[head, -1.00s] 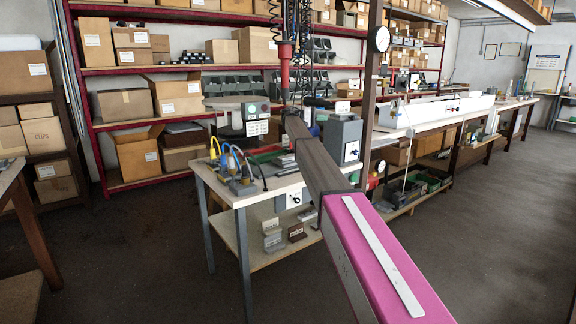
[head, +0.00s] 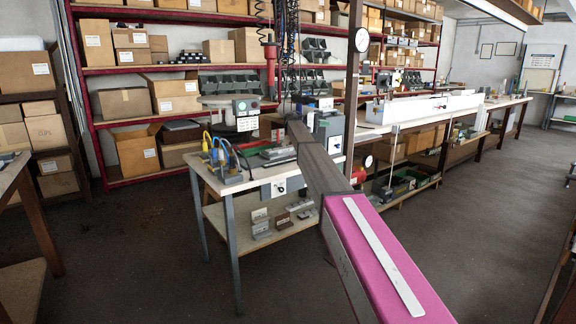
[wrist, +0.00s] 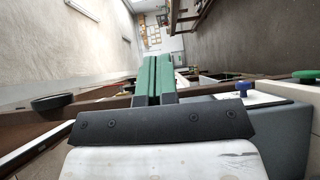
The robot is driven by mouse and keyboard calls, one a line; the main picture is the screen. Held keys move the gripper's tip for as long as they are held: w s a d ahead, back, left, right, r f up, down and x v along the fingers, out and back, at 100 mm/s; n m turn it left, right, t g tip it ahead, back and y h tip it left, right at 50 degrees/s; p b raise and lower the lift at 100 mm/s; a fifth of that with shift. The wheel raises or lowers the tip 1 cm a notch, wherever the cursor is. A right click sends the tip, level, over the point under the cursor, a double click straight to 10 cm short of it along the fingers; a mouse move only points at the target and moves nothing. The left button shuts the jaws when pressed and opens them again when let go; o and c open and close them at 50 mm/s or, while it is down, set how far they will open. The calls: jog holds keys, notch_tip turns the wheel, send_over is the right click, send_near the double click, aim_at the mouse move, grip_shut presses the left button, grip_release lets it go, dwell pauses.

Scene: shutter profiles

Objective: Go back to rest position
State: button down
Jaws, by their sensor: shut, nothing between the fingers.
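My gripper (wrist: 156,80) shows in the wrist view with its two green fingers side by side, shut and empty. No object is held between or under them. In the head view my arm, with a magenta-topped link and a dark grey link, reaches from the lower right over the workbench (head: 213,183). The gripper itself is hidden there behind my arm.
Cable connectors (head: 222,160) stand on the bench's left side, and a grey box (head: 328,130) stands at its right. In the wrist view a grey unit with a blue knob (wrist: 242,88) lies close right of the fingers. Open floor (head: 130,240) lies left.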

jog(key=s+d+f+n+t+y, duration=0.1)
jog(key=s+d+f+n+y, duration=0.2)
jog(key=s+f, duration=1.2)
jog(key=s+d+f+t+y, duration=0.1)
jog(key=s+d+f+y, duration=0.3)
jog(key=s+f, duration=1.1)
jog(key=s+a+f+y, duration=0.2)
jog(key=s+f, duration=0.3)
jog(key=s, duration=0.3)
jog(key=s+a+f+m+y, duration=0.1)
jog(key=s+f+y, duration=0.3)
jog(key=s, duration=0.5)
jog(key=s+a+f+y, duration=0.3)
jog(key=s+f, duration=0.3)
jog(key=s, duration=0.2)
jog(key=shift+s+a+f+m+y, duration=0.2)
jog(key=shift+s+f+m+y, duration=0.15)
jog(key=shift+y, duration=0.25)
